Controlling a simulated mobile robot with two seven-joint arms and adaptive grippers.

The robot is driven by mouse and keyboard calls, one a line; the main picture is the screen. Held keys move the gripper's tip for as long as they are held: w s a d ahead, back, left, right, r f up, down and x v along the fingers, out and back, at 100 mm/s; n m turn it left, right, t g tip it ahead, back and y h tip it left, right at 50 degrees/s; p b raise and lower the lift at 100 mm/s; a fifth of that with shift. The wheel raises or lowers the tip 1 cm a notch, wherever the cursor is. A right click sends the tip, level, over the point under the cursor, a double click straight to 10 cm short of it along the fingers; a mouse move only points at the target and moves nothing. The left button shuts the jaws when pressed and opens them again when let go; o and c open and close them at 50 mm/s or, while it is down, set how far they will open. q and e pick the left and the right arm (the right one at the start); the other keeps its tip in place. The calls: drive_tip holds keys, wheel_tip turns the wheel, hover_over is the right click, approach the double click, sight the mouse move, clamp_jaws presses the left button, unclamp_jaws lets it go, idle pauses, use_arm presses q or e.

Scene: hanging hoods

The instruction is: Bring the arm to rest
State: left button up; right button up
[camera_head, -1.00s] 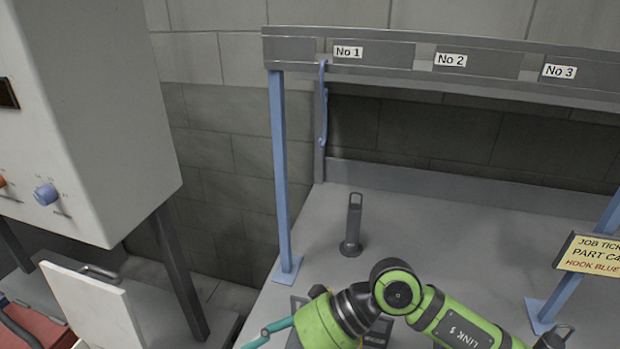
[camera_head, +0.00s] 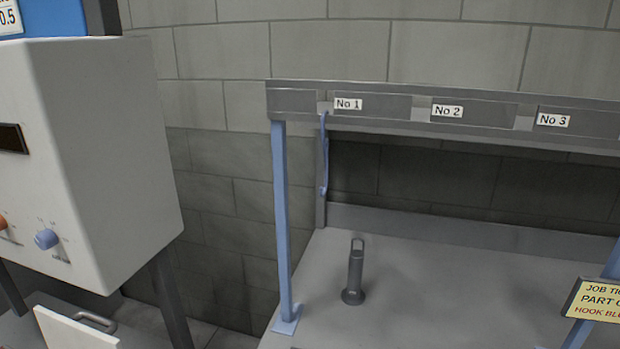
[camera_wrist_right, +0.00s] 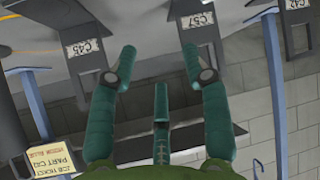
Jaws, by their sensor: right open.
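My right gripper (camera_wrist_right: 159,55) shows in the right wrist view with its teal fingers spread apart. Nothing is held between them. Behind the fingertips are dark pieces with upside-down labels: C45 (camera_wrist_right: 83,47) on the left, C57 (camera_wrist_right: 197,20) near the right fingertip and C42 (camera_wrist_right: 297,5) at the top right. I cannot tell whether the fingers touch any of them. No part of either arm shows in the head view. My left gripper is not in view.
A grey rail (camera_head: 400,108) labelled No 1 to No 3 spans blue posts; a blue hook (camera_head: 324,155) hangs near No 1. A dark upright piece with a loop (camera_head: 355,275) stands on the grey bench (camera_head: 440,300). A yellow job ticket (camera_head: 600,300) is at right, a white cabinet (camera_head: 95,170) at left.

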drive_tip(key=s+f+g, duration=0.4)
drive_tip(key=s, duration=0.3)
drive_tip(key=s+f+g, duration=0.3)
drive_tip(key=s+f, duration=0.2)
drive_tip(key=s, duration=0.3)
wheel_tip(320, 180, down, 21)
drive_tip(key=g, duration=0.1)
drive_tip(key=s+d+f+g, duration=0.1)
drive_tip(key=s+d+f, duration=0.2)
drive_tip(key=s+f, duration=1.2)
drive_tip(key=shift+s+d+y, duration=0.2)
drive_tip(key=shift+s+y, duration=0.1)
drive_tip(key=shift+s, duration=0.7)
drive_tip(key=shift+f, duration=0.1)
